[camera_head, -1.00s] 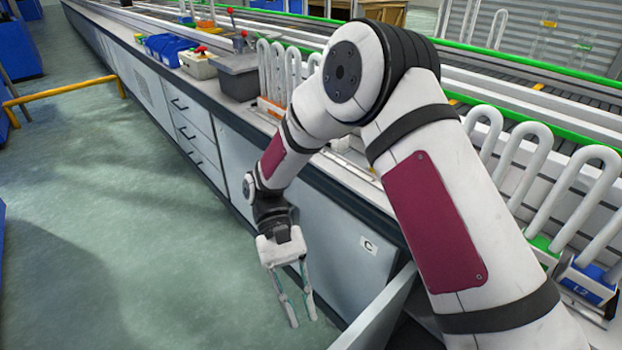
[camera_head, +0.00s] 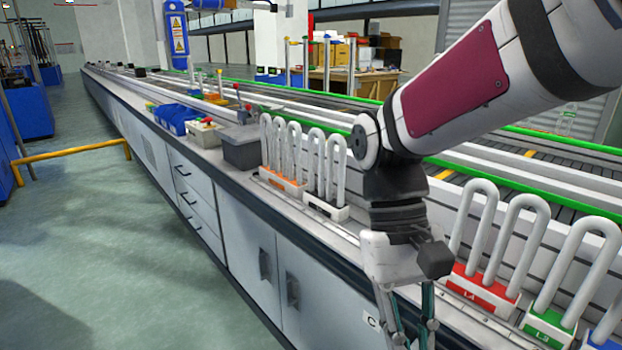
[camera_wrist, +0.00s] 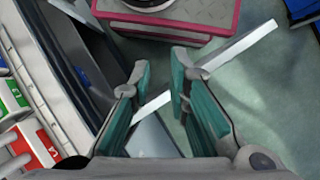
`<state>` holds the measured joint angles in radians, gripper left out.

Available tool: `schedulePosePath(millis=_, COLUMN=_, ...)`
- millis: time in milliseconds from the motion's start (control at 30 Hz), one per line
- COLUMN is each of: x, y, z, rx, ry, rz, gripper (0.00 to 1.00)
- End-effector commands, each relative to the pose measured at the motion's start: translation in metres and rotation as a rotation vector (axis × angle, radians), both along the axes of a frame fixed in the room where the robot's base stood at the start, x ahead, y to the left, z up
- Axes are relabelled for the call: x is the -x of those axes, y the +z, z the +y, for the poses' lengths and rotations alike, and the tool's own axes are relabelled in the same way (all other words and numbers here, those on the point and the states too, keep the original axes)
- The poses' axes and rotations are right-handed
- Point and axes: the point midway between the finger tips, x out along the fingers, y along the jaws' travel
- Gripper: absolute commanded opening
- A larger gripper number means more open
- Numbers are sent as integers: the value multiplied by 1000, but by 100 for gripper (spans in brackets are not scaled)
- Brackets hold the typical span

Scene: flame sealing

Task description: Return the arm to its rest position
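My arm shows on the right of the head view, with its upper link raised and the wrist hanging down over the front edge of the bench. My gripper (camera_head: 408,345) points down; its fingertips are cut off by the bottom of the head view. In the wrist view my gripper (camera_wrist: 160,76) has its two teal-padded fingers apart, with nothing held between them. The floor and a pale door-like panel (camera_wrist: 245,48) show beyond the fingers.
The long bench (camera_head: 238,185) runs away to the left. Racks of white U-shaped tubes stand on it, including an orange-based rack (camera_head: 287,183), a red-based rack (camera_head: 480,288) and a green-based rack (camera_head: 550,330). A grey box (camera_head: 240,150) stands further back.

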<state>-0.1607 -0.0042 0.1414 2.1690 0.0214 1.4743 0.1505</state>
Motion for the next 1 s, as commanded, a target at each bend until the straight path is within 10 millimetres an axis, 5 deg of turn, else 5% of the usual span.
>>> schedulePosePath(millis=400, x=59, y=26, z=-45, rx=-50, ry=-80, rz=-253, gripper=17)
schedulePosePath(millis=1000, x=120, y=17, z=-73, rx=-101, ry=-146, rz=-526, gripper=17)
